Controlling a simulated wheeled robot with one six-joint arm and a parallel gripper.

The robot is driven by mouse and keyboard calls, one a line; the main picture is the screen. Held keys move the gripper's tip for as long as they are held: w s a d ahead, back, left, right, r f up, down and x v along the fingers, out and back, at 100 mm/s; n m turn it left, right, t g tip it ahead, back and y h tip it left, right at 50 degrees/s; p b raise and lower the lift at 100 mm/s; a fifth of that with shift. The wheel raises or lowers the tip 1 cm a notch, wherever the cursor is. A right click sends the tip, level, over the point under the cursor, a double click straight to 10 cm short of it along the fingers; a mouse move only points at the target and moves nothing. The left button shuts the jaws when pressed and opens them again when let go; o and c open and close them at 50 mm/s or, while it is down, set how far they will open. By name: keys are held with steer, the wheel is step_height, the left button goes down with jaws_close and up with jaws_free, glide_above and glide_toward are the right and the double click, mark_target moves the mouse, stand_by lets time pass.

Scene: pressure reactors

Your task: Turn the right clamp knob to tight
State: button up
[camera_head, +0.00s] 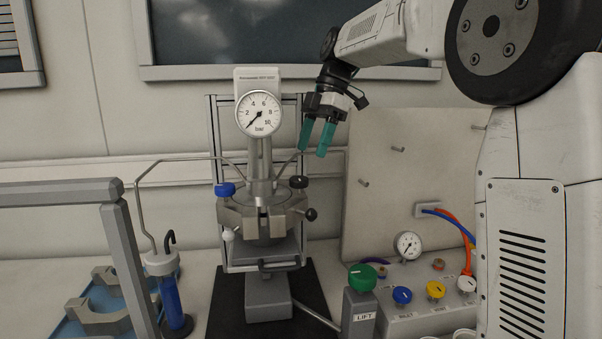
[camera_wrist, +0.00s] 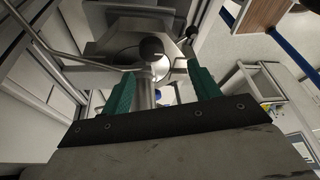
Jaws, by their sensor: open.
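The pressure reactor (camera_head: 262,215) stands upright behind the bench's front, with a metal clamp ring around its head. On its right side a black ball knob (camera_head: 310,214) sticks out on a short stem, and a flatter black knob (camera_head: 298,182) sits above it. My gripper (camera_head: 313,151) is open and empty, its teal fingers pointing down, above and slightly right of these knobs and apart from them. In the wrist view a black ball (camera_wrist: 151,49) shows between and beyond the open fingers (camera_wrist: 162,88). I cannot read whether the clamp is tight.
A round gauge (camera_head: 259,114) stands above the reactor. A bent tube runs left to a blue bottle (camera_head: 170,300). Right are a green LIFT knob (camera_head: 362,278), a panel with coloured knobs (camera_head: 402,295) and an upright board (camera_head: 400,200). A grey frame (camera_head: 125,260) stands left.

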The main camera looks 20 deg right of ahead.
mark_target(299, 178)
steer(key=shift+n, duration=0.5)
steer(key=x, duration=0.2)
steer(key=w+x, duration=0.1)
steer(key=x, duration=0.4)
steer(key=shift+w+a+f, duration=0.15)
steer(key=shift+f, duration=0.1)
steer(key=c, duration=1)
steer(key=shift+o, duration=0.2)
